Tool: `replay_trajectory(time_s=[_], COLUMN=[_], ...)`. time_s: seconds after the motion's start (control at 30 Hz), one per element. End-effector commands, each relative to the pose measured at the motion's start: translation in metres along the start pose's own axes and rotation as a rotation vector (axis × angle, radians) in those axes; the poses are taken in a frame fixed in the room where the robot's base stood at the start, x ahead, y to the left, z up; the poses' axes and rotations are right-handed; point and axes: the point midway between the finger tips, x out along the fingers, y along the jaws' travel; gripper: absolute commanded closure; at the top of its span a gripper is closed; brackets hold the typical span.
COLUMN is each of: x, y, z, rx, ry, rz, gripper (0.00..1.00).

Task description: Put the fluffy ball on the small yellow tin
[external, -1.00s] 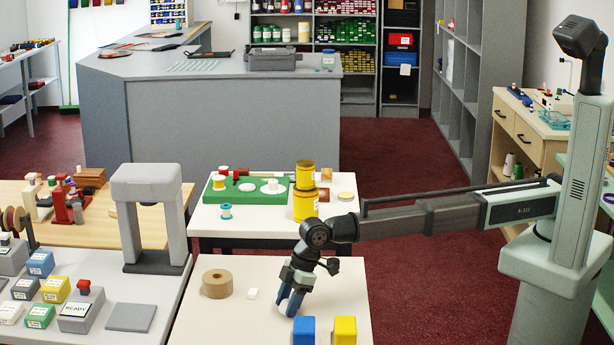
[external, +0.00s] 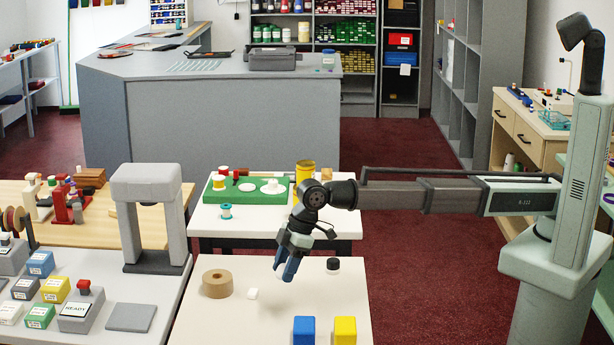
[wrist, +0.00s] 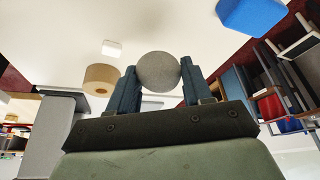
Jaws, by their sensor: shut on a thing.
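The fluffy ball (wrist: 158,72), grey and round, is between my two fingertips in the wrist view. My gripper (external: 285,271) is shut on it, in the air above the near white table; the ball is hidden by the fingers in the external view. Yellow cylindrical tins stand stacked on the white table behind. The upper, smaller-looking yellow tin (external: 305,171) shows above my arm; the lower one is mostly hidden by my arm. My gripper is nearer the camera than the tins and apart from them.
On the near table are a tan roll (external: 217,283), a white block (external: 252,294), a black round piece (external: 333,264), a blue block (external: 304,331) and a yellow block (external: 344,331). A green board (external: 246,190) lies left of the tins. The table middle is clear.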

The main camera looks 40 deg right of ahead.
Motion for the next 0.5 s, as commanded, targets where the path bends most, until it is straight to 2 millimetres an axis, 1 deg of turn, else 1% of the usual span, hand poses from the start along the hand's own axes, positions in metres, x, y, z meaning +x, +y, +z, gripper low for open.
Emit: replay_trajectory(time_s=[0.03,0.07,0.17,0.2,0.37,0.4,0.47,0.5], x=[-0.003,-0.005,-0.020,-0.027,-0.060,-0.070,-0.084,-0.094], y=[0.016,0.026,0.064,0.080,0.142,0.158,0.180,0.194], z=[0.001,0.002,0.002,0.003,0.007,0.009,0.011,0.013], rx=[0.017,0.026,0.065,0.082,0.148,0.165,0.188,0.204], ry=[0.001,0.001,0.003,0.003,0.003,0.002,0.004,0.003], rz=[0.007,0.011,0.028,0.035,0.062,0.068,0.079,0.085], gripper=[0.78,0.78,0.78,0.78,0.78,0.78,0.78,0.78])
